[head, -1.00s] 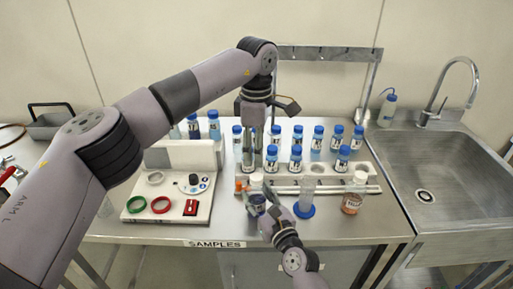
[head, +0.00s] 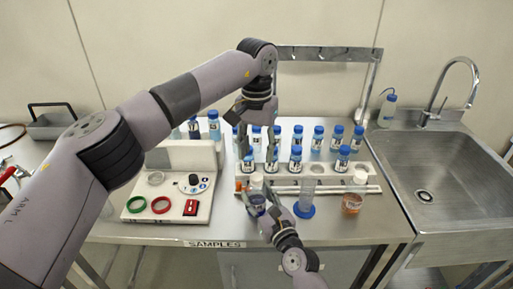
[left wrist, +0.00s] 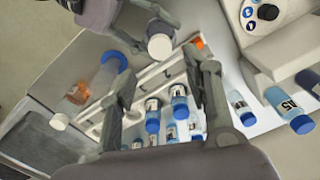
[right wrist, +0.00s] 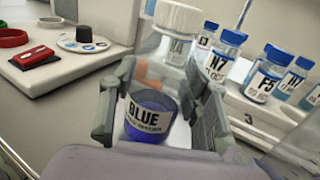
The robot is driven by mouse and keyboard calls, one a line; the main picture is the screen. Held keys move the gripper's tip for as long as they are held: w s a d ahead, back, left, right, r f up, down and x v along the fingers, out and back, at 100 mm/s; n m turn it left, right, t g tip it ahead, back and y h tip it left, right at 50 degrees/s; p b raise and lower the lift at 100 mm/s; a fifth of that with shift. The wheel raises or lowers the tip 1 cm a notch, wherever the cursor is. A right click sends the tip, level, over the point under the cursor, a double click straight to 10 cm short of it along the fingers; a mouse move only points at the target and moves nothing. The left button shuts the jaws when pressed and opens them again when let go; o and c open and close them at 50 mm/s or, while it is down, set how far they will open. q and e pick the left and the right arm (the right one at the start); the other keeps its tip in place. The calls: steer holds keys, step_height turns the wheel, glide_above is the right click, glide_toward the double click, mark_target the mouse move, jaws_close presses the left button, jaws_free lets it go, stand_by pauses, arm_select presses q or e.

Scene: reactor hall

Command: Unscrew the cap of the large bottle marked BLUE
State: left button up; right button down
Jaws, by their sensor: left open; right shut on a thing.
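The bottle marked BLUE (right wrist: 150,115) holds dark blue liquid and has a white cap (right wrist: 178,18). My right gripper (head: 258,207) is shut on its body and holds it roughly upright in front of the rack. The cap (head: 257,181) shows above that gripper in the head view. It also shows in the left wrist view (left wrist: 160,47), beyond the left fingertips. My left gripper (head: 257,150) is open and empty, pointing down above and behind the bottle. In the left wrist view its fingers (left wrist: 168,75) are spread apart, with no contact on the cap visible.
A white rack (head: 318,168) with several blue-capped bottles stands behind. A blue-based cylinder (head: 305,210) and an orange-liquid bottle (head: 352,203) stand to the right. A white device (head: 165,205) with coloured rings lies left; a sink (head: 430,190) is far right.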

mark_target(256, 176)
arm_select(q)
step_height(256, 176, down, 8)
steer(key=shift+r, duration=0.1)
stand_by(0.4)
jaws_close()
stand_by(0.5)
